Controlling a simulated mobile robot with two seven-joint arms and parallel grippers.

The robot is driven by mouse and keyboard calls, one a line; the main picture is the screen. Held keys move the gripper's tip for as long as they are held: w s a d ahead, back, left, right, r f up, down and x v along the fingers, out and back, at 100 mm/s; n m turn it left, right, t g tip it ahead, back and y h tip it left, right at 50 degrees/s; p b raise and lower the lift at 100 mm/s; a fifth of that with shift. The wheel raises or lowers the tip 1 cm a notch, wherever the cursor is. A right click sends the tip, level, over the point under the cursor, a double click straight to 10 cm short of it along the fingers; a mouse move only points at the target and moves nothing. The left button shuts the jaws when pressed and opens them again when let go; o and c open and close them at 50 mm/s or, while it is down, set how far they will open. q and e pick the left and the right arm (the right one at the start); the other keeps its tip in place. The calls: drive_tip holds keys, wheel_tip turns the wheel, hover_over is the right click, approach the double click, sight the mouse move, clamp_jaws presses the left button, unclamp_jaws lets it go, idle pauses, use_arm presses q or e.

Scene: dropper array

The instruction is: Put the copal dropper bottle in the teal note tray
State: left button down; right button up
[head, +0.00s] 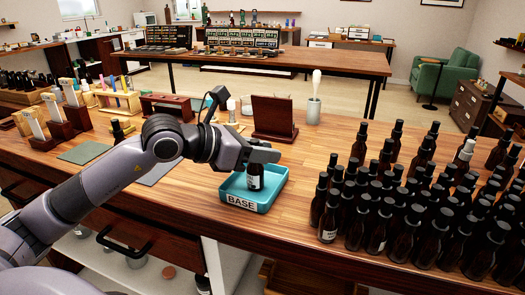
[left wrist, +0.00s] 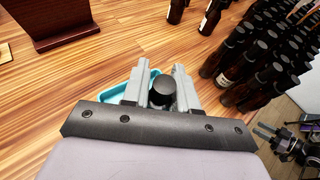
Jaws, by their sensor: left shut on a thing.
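My left gripper (head: 260,156) is shut on a dark dropper bottle (head: 255,178) with a pale label too small to read, so I cannot confirm that it is the copal one. The bottle is upright, inside the outline of the teal tray (head: 278,192); I cannot tell whether its base touches the tray floor. The tray's front tag reads "BASE". In the left wrist view, the bottle's black cap (left wrist: 162,93) sits between the two fingers (left wrist: 160,85), with the teal tray (left wrist: 118,96) partly hidden below.
A dense group of dark dropper bottles (head: 400,205) stands right of the tray. A dark red-brown stand (head: 274,118) and a grey cup (head: 313,112) are behind it. A green mat (head: 86,152) lies at left. Bare wood separates tray and bottles.

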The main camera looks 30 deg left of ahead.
use_arm(q)
drive_tip(key=c, duration=0.9)
unclamp_jaws()
drive_tip(key=shift+r+p, duration=0.2)
drive_tip(key=shift+p, duration=0.2)
drive_tip(key=shift+s+a+f, duration=0.1)
drive_tip(key=shift+s+a, duration=0.05)
drive_tip(key=shift+s, duration=0.05)
drive_tip(key=b+v, duration=0.2)
drive_tip(key=v, duration=0.1)
drive_tip(key=shift+s+a, duration=0.1)
drive_tip(key=shift+s, duration=0.05)
drive_tip(key=shift+r+b+v, duration=0.1)
drive_tip(key=shift+b+v, duration=0.55)
drive_tip(key=shift+v, duration=1.4)
drive_tip(key=shift+r+b+v, duration=0.15)
drive_tip(key=shift+b+v, duration=0.5)
drive_tip(key=shift+v, duration=1.45)
